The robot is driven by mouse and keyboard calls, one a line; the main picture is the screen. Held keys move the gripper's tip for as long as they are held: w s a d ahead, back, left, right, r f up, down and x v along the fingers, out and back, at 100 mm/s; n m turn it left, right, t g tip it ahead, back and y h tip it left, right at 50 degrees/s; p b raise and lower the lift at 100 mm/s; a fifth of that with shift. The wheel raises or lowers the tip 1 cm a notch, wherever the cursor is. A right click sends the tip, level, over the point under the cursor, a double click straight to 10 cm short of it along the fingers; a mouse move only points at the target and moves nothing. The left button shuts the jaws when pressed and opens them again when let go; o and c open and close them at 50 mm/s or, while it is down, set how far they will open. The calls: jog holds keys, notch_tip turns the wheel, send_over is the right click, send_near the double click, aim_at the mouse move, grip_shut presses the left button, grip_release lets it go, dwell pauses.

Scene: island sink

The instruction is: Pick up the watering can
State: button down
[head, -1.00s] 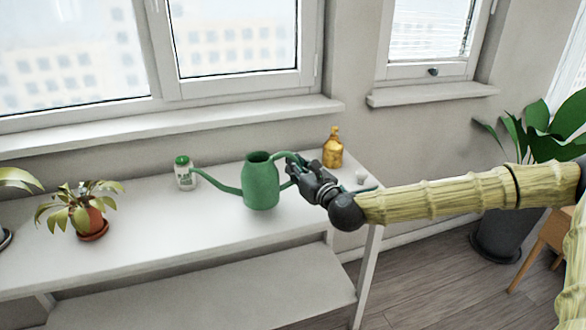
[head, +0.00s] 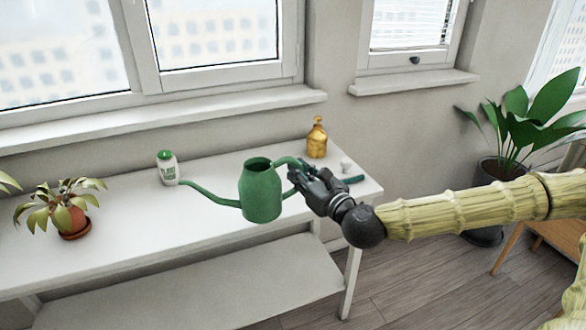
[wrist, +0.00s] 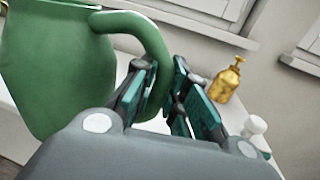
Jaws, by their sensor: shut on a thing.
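The green watering can (head: 261,193) is over the white table, upright, with its long spout pointing left. In the head view its base sits near the table's front edge, and I cannot tell for sure whether it touches the tabletop. My gripper (head: 301,172) is at the can's right side, shut on its handle. In the wrist view the can's body (wrist: 60,70) fills the left, and the curved handle runs down between my gripper's fingers (wrist: 160,95). The lower end of the handle is hidden by the gripper.
On the white table (head: 130,225) are a white bottle with green cap (head: 168,168), a potted plant (head: 75,222), a golden spray bottle (head: 317,140) and a small white item (head: 346,166). A window sill runs behind. A large plant (head: 505,130) stands on the floor at right.

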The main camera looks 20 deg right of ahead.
jog(key=p+v, duration=0.2)
jog(key=p, duration=0.1)
jog(key=p+v, duration=0.1)
jog(key=shift+s+r, duration=0.15)
jog(key=shift+r, duration=0.1)
jog(key=shift+s+p, duration=0.35)
jog(key=shift+p, duration=0.3)
dwell(0.7)
